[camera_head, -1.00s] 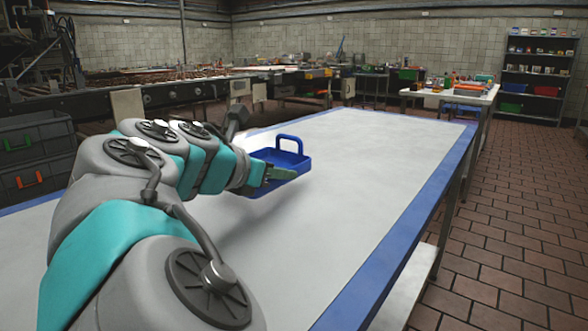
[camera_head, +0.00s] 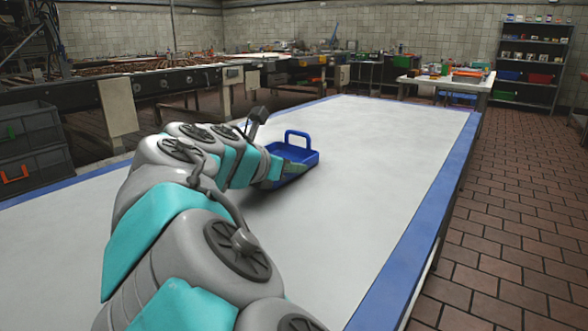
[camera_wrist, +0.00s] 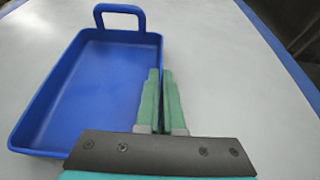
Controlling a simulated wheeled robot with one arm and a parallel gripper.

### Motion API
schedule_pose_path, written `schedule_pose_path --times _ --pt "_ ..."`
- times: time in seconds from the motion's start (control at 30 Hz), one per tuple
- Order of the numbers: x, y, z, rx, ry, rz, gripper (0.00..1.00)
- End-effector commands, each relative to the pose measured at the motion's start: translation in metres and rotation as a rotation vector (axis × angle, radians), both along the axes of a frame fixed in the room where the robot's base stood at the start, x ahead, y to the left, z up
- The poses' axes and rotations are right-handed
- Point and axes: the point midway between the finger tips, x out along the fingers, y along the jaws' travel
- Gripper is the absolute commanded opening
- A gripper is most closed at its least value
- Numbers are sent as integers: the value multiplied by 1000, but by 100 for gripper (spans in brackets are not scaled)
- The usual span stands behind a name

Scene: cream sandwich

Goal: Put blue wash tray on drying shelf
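The blue wash tray (camera_head: 302,160) is a shallow rectangular tray with a loop handle at its far end. It is over the white table and appears slightly raised, with a shadow below; the exact height is unclear. My gripper (camera_head: 277,174) is at its near side. In the wrist view my green fingers (camera_wrist: 162,100) are close together across the tray's right wall, one inside and one outside. The tray (camera_wrist: 95,85) looks empty there. A dark shelving unit (camera_head: 517,76) with several levels stands far off at the back right.
The long white table (camera_head: 370,190) has a blue edge (camera_head: 425,235) and is otherwise clear. Brick floor (camera_head: 510,220) lies open on the right. A cluttered white side table (camera_head: 425,81) stands before the shelves. Dark crates (camera_head: 30,145) are at left, machinery behind.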

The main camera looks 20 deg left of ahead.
Motion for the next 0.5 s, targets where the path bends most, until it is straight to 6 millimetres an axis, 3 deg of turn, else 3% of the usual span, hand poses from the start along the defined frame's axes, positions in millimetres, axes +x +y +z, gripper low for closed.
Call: schedule_pose_path --times 0.13,0.4,0.5 --pt "0 0 -2 0 0 0 0" --pt "0 0 -3 0 0 0 33" --pt "0 0 -3 -1 0 0 35"
